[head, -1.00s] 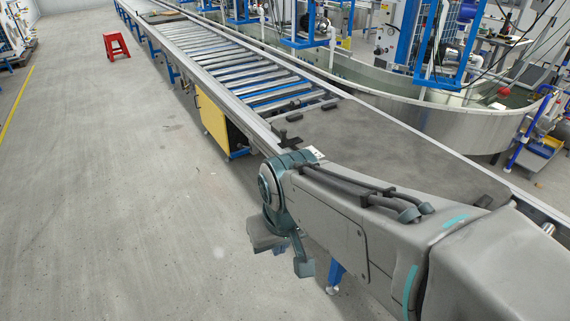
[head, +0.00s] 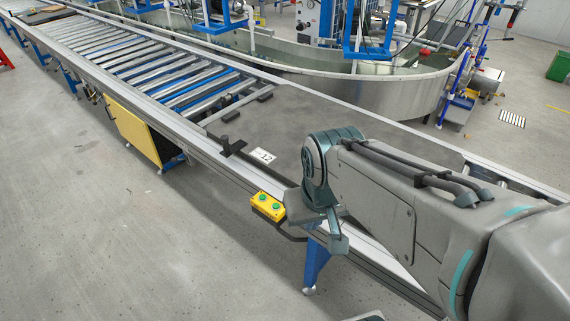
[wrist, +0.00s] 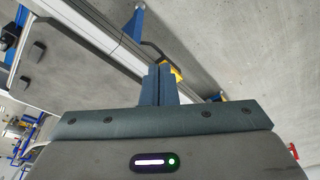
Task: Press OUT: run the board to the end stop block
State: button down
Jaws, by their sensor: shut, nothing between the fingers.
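A yellow button box (head: 268,207) with two green buttons, one of them OUT perhaps, hangs on the conveyor's near side; the lettering is too small to read. In the wrist view, part of the yellow box (wrist: 177,73) shows just beyond my fingertips. My gripper (wrist: 160,68) is shut and empty, its fingers together. In the head view, my gripper (head: 338,240) is partly hidden by my arm, right of the box. The grey board (head: 300,112) lies flat on the conveyor. Two small dark blocks sit near its left edge; which one is the end stop block I cannot tell.
The roller conveyor (head: 150,62) runs to the far left. A black clamp-like handle (head: 230,148) and a card marked 12 (head: 262,156) are on its near rail. A blue leg (head: 316,262) stands below. The floor in front is clear.

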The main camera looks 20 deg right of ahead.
jog(key=shift+w, duration=0.15)
jog(key=w+f+n+g+h+b, duration=0.1)
jog(key=w+f+n+b, duration=0.1)
jog(key=w, duration=0.7)
jog(key=w+f+n+g+b, duration=0.1)
jog(key=w+f+n+b, duration=0.15)
jog(key=w, duration=0.75)
jog(key=w+f+n+y+b, duration=0.1)
jog(key=w+f+n+b, duration=0.2)
jog(key=w+f, duration=1.4)
jog(key=shift+w+d+f+g, duration=0.35)
jog(key=shift+d+f+g, duration=0.05)
